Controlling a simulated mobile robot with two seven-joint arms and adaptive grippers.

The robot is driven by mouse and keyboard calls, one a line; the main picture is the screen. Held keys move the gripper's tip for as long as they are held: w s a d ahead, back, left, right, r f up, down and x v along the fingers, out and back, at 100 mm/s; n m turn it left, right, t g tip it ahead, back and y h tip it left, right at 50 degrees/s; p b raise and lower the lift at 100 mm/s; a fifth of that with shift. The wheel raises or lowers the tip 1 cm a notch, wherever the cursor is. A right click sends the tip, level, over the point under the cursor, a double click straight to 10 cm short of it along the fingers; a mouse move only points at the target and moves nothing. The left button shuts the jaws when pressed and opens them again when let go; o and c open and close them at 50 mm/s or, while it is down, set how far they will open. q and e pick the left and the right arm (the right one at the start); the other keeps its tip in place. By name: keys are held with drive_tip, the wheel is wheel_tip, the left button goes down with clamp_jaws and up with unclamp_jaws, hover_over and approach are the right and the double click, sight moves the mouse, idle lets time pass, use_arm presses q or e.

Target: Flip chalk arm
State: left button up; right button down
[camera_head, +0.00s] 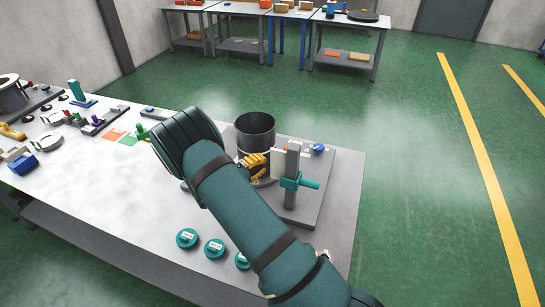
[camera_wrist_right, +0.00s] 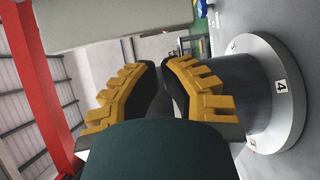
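The chalk-coloured arm (camera_head: 279,164) is an off-white upright plate beside a grey post (camera_head: 292,175) with a teal handle (camera_head: 305,183) on its right. In the right wrist view an off-white bar, which seems to be the same arm (camera_wrist_right: 120,20), crosses the top, apart from the fingers. My right gripper (camera_head: 258,163) has yellow fingers and is just left of the plate, in front of a dark cylinder (camera_head: 255,128). In the wrist view its fingertips (camera_wrist_right: 160,66) look close together, with nothing seen held. My right arm hides part of the fixture. My left gripper is not in view.
The fixture stands on a grey base plate (camera_head: 318,200) at the table's right end. A grey flanged cylinder (camera_wrist_right: 275,95) marked 4 is close right of my fingers. Teal discs (camera_head: 214,248) lie near the table's front edge.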

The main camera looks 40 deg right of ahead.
drive_tip(key=shift+w+a, duration=0.1)
drive_tip(key=shift+a, duration=1.85)
